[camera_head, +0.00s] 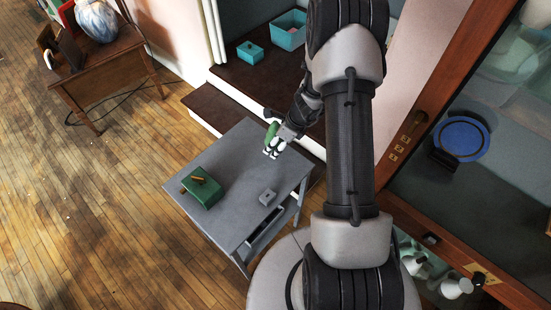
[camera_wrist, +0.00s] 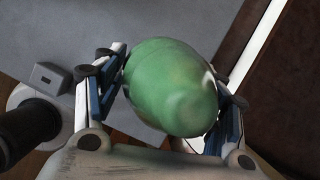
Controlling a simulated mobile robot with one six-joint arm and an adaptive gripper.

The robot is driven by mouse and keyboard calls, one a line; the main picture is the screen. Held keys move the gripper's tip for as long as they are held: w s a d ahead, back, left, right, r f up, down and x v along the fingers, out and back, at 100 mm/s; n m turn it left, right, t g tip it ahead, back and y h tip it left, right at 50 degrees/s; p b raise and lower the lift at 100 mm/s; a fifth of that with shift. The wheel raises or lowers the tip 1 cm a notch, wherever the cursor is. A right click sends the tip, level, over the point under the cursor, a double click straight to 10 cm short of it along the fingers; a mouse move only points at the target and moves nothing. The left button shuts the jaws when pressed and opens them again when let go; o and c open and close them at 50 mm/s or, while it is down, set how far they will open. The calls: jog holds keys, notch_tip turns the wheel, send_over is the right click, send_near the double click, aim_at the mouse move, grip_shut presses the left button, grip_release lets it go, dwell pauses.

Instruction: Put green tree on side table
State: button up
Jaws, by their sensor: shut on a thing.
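The green tree (camera_wrist: 172,88) is a rounded green object held between the two fingers of my gripper (camera_wrist: 170,95) in the wrist view. In the head view the green tree (camera_head: 271,133) shows as a small green shape at my gripper (camera_head: 272,147). My gripper is shut on it, over the far right part of the grey side table (camera_head: 231,165). I cannot tell whether the tree touches the tabletop. The tree's underside is hidden.
A green box (camera_head: 204,192) with a brown piece on it stands on the table's left part. A small grey block (camera_head: 267,197) lies near the right edge. The tabletop's middle is clear. A white-edged dark step (camera_head: 205,107) is behind; a glass cabinet (camera_head: 440,90) stands right.

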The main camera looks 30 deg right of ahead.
aim_at(277, 159)
jog(key=shift+f+b, duration=1.35)
jog(key=shift+f, duration=2.15)
jog(key=shift+f, duration=0.15)
jog(key=o, duration=1.3)
